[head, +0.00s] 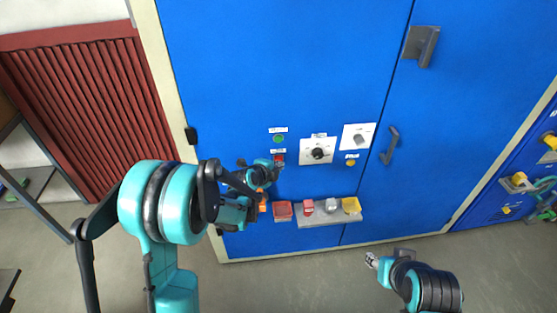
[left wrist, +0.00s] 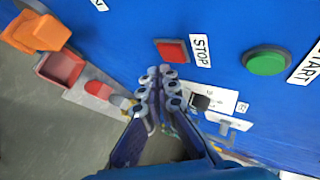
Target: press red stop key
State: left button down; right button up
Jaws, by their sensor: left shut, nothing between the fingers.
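The red stop key (left wrist: 172,52) is a square red button on a dark base on the blue cabinet front, with a STOP label (left wrist: 201,50) beside it. In the head view the red key (head: 278,159) sits below the green start key (head: 278,139). My left gripper (head: 274,166) is right by the red key in the head view. In the left wrist view its shut, empty fingers (left wrist: 161,72) show just below the key, with a small gap in the picture. Depth is hard to judge. My right gripper (head: 371,259) is low at the right, away from the panel; its fingers are too small to read.
The round green key (left wrist: 265,61) is beside the STOP label. Dials (head: 317,151) and a yellow button (head: 351,162) are to the right. A ledge (head: 318,221) below holds small red, grey and yellow items. A door handle (head: 390,146) sticks out further right.

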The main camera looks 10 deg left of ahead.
pick_arm(q)
jog(key=shift+w, duration=0.15)
dwell(0.7)
jog(key=shift+w+a, duration=0.15)
jog(key=shift+w, duration=0.1)
jog(key=shift+w+a, duration=0.1)
jog(key=shift+w, duration=0.3)
dwell(0.7)
jog(key=shift+s+d+b, duration=0.25)
jog(key=shift+s+b, duration=0.1)
jog(key=shift+s, duration=0.45)
jog(key=shift+s+d+b, duration=0.1)
jog(key=shift+s+d, duration=0.15)
jog(key=shift+s, duration=0.55)
jog(key=shift+s+d+b, duration=0.1)
jog(key=shift+s+d, duration=0.2)
jog(key=shift+s, duration=0.5)
jog(key=shift+s+d+b, duration=0.1)
jog(key=shift+s+d, duration=0.15)
jog(key=shift+s, duration=0.55)
